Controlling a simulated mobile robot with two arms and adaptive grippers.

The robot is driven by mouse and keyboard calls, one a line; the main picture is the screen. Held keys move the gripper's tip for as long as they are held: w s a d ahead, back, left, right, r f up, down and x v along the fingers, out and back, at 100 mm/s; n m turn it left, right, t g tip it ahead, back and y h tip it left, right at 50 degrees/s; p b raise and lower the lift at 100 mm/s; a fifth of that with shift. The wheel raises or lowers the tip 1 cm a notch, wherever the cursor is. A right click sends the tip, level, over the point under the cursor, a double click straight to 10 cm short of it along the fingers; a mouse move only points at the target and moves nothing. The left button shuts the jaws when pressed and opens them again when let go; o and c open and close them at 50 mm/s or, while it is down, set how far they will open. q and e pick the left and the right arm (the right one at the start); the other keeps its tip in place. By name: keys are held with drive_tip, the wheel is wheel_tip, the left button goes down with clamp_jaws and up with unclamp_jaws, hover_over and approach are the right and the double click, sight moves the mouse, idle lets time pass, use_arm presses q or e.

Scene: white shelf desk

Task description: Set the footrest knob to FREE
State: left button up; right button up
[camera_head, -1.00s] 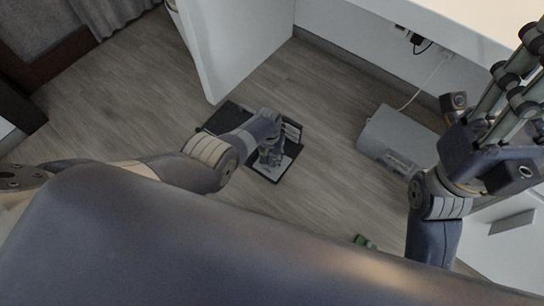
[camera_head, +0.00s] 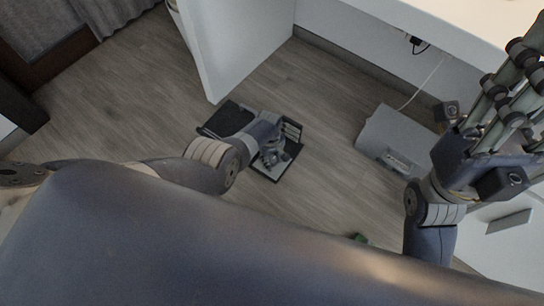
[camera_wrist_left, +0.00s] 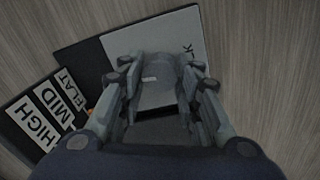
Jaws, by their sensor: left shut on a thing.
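The footrest (camera_head: 228,118) is a dark, flat unit on the wooden floor, and my left arm covers part of it. In the left wrist view, a black panel (camera_wrist_left: 15,128) bears the labels HIGH, MID and FLAT. A light grey plate (camera_wrist_left: 188,28) shows a partly hidden label ending in "CK"; no FREE label is visible. My left gripper (camera_head: 271,158) is low over this plate. In the left wrist view its fingers (camera_wrist_left: 158,100) are closed around a grey part that appears to be the knob; its pointing direction is unclear. My right gripper (camera_head: 505,105) is raised at the right, its fingertips cut off.
A white desk panel (camera_head: 235,45) stands behind the footrest. A grey box (camera_head: 385,138) with a cable lies on the floor to the right. A small green item (camera_head: 361,238) is mostly hidden by my body. Bare floor (camera_head: 320,110) lies between footrest and box.

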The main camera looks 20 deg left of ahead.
sight(271, 160)
use_arm(q)
drive_tip(key=shift+n, duration=1)
drive_tip(key=o, duration=1.1)
drive_tip(key=shift+r, duration=0.1)
drive_tip(key=shift+r, duration=0.7)
drive_tip(key=shift+s+a+r, duration=0.1)
drive_tip(key=shift+s+r, duration=0.05)
drive_tip(key=shift+r, duration=2.45)
drive_tip(key=shift+s+a+r, duration=0.1)
drive_tip(key=shift+s+r, duration=0.05)
drive_tip(key=shift+r, duration=2.45)
